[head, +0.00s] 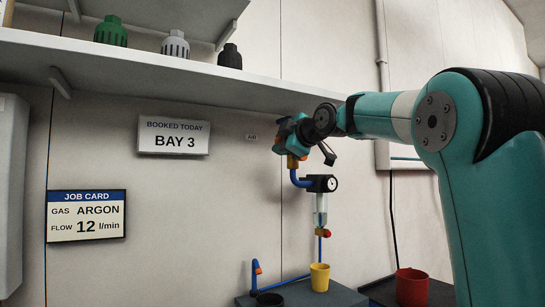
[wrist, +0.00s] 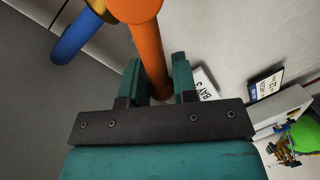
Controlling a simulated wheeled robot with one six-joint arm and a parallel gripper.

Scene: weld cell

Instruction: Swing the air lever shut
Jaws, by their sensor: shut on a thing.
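The air lever (wrist: 148,50) is an orange bar that runs down between the teal fingers of my gripper (wrist: 156,75) in the wrist view. My gripper is shut on it. A brass-coloured fitting and a blue pipe (wrist: 74,40) show at the upper left there. In the head view my gripper (head: 291,140) is up at the wall, above the blue air pipe (head: 299,181) and its regulator with a round gauge (head: 331,184). My gripper and wrist largely hide the lever there, so its angle is hard to tell.
A shelf (head: 150,62) with green, grey and black caps runs above my arm. A "BAY 3" sign (head: 174,137) and a job card (head: 87,216) hang on the wall. Below stand a yellow cup (head: 320,278) and a red cup (head: 411,287). A small AIR label (head: 251,137) is left of my gripper.

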